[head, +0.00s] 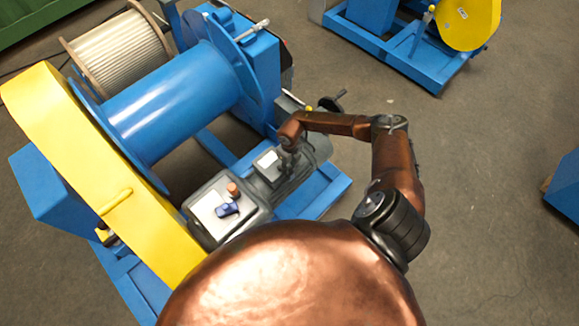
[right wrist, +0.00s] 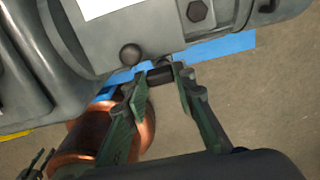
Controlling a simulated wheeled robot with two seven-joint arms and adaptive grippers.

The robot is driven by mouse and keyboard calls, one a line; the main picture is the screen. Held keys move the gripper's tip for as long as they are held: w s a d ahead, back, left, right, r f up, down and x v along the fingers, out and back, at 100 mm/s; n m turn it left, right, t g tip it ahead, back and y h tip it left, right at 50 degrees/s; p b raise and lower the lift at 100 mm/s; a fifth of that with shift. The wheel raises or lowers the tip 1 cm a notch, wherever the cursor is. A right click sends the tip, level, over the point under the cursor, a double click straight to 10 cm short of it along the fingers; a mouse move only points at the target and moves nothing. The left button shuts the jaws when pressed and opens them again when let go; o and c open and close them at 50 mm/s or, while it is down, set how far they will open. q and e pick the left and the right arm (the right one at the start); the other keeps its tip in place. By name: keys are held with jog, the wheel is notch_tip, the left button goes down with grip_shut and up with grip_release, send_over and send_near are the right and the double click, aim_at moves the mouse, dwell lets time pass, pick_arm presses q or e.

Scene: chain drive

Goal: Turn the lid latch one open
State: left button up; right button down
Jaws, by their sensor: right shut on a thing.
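My right gripper (head: 288,160) reaches down to the grey motor housing (head: 305,160). In the right wrist view its two dark green fingers (right wrist: 160,88) are closed around a short dark bar (right wrist: 158,75) beside the housing's lower edge. The bar looks like the latch, but I cannot tell for sure which latch it is. A round dark knob (right wrist: 130,54) sits on the housing just above and left of the fingers. In the head view the latch is hidden behind the hand.
A grey box (head: 200,205) left of the gripper bears a small copper-coloured cylinder (head: 233,190) and a blue item (head: 228,210). A yellow guard (head: 110,180) and a blue drum (head: 170,100) stand farther left. The floor at right is open, with another blue machine (head: 400,40) behind.

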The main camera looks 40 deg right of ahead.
jog(key=c, duration=1.6)
grip_release()
notch_tip(320, 180, up, 12)
